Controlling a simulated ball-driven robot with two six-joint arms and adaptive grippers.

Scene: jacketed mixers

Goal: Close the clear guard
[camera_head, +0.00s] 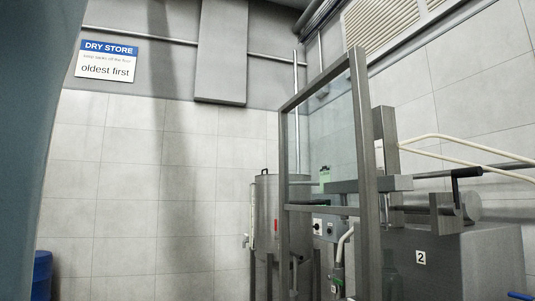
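The clear guard (364,130) is a tall see-through panel in a grey metal frame. It stands upright in the middle right of the head view, its near post on the right and its far post on the left. A grey machine (445,255) marked 2 stands to the right of it. The guard's panel stands out to the left of this machine's body. Its lower part runs out of the picture, and its hinge and latch cannot be made out. Neither of my grippers is in view.
A grey cylindrical vessel (266,215) on legs stands behind the guard. Pale curved rails (440,139) and a black crank handle (455,187) are at the right. A blue drum (41,275) is at the lower left.

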